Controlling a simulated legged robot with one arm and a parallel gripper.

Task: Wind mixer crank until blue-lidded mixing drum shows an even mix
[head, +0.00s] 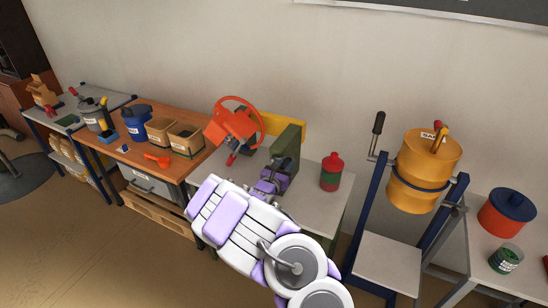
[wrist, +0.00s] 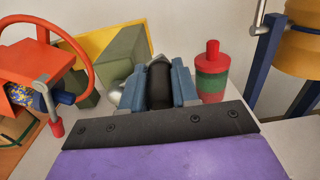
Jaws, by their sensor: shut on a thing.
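My gripper (head: 275,178) is at the green mixer stand (head: 287,143) on the middle table. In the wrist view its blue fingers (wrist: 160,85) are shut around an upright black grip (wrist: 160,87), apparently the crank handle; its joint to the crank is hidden. Left of it is an orange body (head: 228,124) with a round hoop. A speckled blue and yellow patch (wrist: 23,97) shows on that body, with separate specks visible. A blue cylindrical end (wrist: 66,98), perhaps the drum's lid, is beside it, behind a grey lever with a red tip (wrist: 57,129).
A red and green bottle (head: 331,172) stands close right of my gripper. A yellow drum (head: 424,170) hangs in a blue frame farther right. An orange tub with a blue lid (head: 512,204) is on the right table. Boxes (head: 185,139) and buckets fill the left bench.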

